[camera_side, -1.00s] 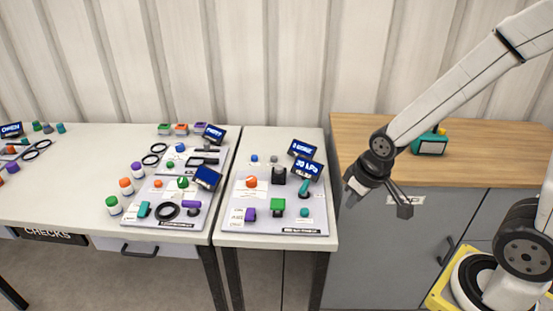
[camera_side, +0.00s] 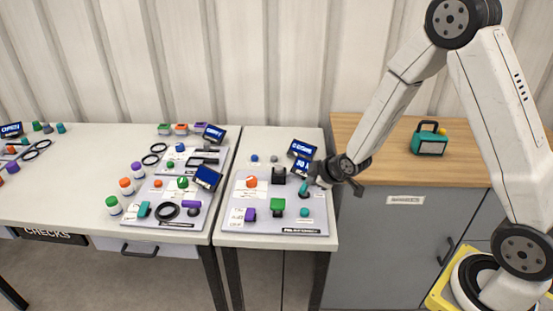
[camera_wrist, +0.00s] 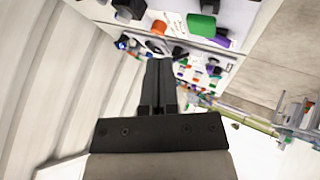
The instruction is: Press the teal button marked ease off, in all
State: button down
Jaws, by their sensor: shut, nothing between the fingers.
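A small round teal button (camera_side: 304,212) sits at the front right of the pale panel (camera_side: 238,203) on the right-hand table. No label beside it is legible. A teal lever (camera_side: 303,188) stands just behind it. My gripper (camera_side: 317,178) is at the panel's right edge, close to the lever and the lower display; I cannot tell whether it touches either. It is behind and to the right of the teal button. In the wrist view the fingers (camera_wrist: 158,66) are together and empty. I cannot make out the teal button in that view.
The panel also holds a green block (camera_side: 277,205), a purple block (camera_side: 250,214), an orange knob (camera_side: 251,181) and a black block (camera_side: 278,175). Two tilted displays (camera_side: 301,148) stand at its back right. Another panel table is to the left, a wooden cabinet (camera_side: 375,135) to the right.

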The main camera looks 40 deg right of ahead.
aim_at(307, 212)
jog(key=shift+w+d+f+n+t, duration=0.3)
jog(key=shift+w+f+n, duration=0.1)
jog(key=shift+w, duration=0.15)
jog(key=shift+f, duration=0.1)
jog(key=shift+f, duration=4.3)
jog(key=shift+f, duration=0.9)
jog(key=shift+r, duration=0.15)
dwell(0.3)
jog(key=shift+r, duration=0.75)
jog(key=shift+r, duration=0.15)
jog(key=shift+r, duration=2.35)
